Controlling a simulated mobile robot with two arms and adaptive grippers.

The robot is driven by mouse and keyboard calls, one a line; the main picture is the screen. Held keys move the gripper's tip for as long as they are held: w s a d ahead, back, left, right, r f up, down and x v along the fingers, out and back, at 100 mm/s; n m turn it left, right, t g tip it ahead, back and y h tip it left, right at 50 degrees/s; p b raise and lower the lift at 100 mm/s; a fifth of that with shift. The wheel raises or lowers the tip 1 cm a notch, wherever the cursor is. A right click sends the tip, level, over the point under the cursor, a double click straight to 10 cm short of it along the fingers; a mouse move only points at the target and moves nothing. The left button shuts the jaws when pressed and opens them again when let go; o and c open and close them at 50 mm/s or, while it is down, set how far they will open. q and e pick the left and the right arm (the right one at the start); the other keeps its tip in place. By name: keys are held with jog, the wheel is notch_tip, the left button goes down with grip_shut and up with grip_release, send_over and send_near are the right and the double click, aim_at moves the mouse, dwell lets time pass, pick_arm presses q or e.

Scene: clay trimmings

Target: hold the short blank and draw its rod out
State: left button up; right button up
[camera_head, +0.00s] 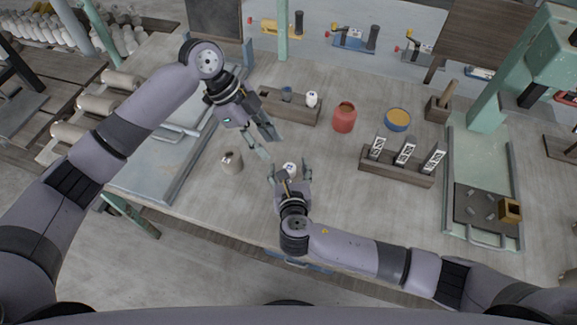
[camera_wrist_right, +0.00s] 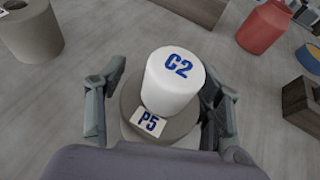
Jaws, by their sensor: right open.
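A short grey-brown round blank tagged P5 (camera_wrist_right: 185,128) stands upright between the fingers of my right gripper (camera_wrist_right: 160,110) in the right wrist view. A white rounded piece marked C2 (camera_wrist_right: 172,85) sits on top of it; it also shows small in the head view (camera_head: 290,168). My right gripper is open around the blank, a finger on each side; contact cannot be told. My left gripper (camera_head: 269,148) is open and empty, above and left of the white piece in the head view. A second grey-brown cylinder (camera_head: 232,163) stands to the left and also shows in the right wrist view (camera_wrist_right: 32,32).
A wooden holder (camera_head: 270,104) with a white piece, a red jar (camera_head: 344,118) and a blue bowl (camera_head: 397,121) stand behind. A wooden rack (camera_head: 398,172) with patterned cards is right. A green-edged tray (camera_head: 455,190) lies far right.

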jog(key=shift+w+f, duration=0.2)
jog(key=shift+w, duration=0.25)
jog(key=c, duration=1.4)
grip_shut()
